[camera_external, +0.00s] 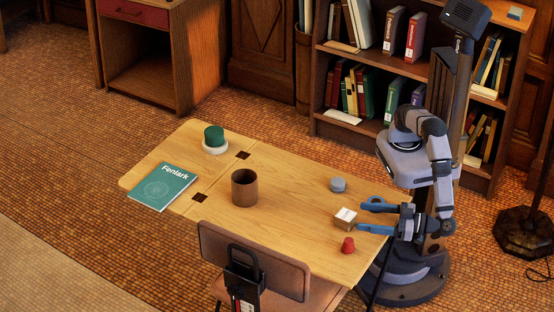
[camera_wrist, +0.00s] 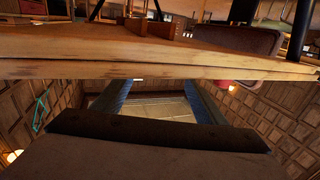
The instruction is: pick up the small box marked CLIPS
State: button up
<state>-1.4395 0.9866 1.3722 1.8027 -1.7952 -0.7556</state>
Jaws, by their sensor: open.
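The small box (camera_external: 345,218) has a pale top with lettering too small to read and a tan side. It sits on the wooden table (camera_external: 293,213) near its right end. My gripper (camera_external: 361,217) is open, with blue fingers pointing left at the box. The fingertips are just right of the box, one towards the back and one towards the front, with nothing held. In the wrist view, the blue fingers (camera_wrist: 162,95) show apart, below a wooden edge. I cannot clearly make out the box there.
A red cup-like object (camera_external: 348,245) stands in front of the box, near my front finger. A grey-blue round object (camera_external: 338,184) stands behind it. A brown cup (camera_external: 245,188), a teal book (camera_external: 163,186) and a green-topped item (camera_external: 214,136) are farther left. A chair (camera_external: 253,260) stands at the front edge.

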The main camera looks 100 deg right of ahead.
aim_at(346, 214)
jog(key=shift+x, duration=3.6)
jog(key=c, duration=0.9)
jog(key=shift+c, duration=0.2)
jog(key=shift+r, duration=0.85)
jog(key=s+a, duration=1.1)
jog(key=shift+f, duration=0.2)
jog(key=shift+s+a, duration=0.75)
jog(key=shift+a, duration=0.05)
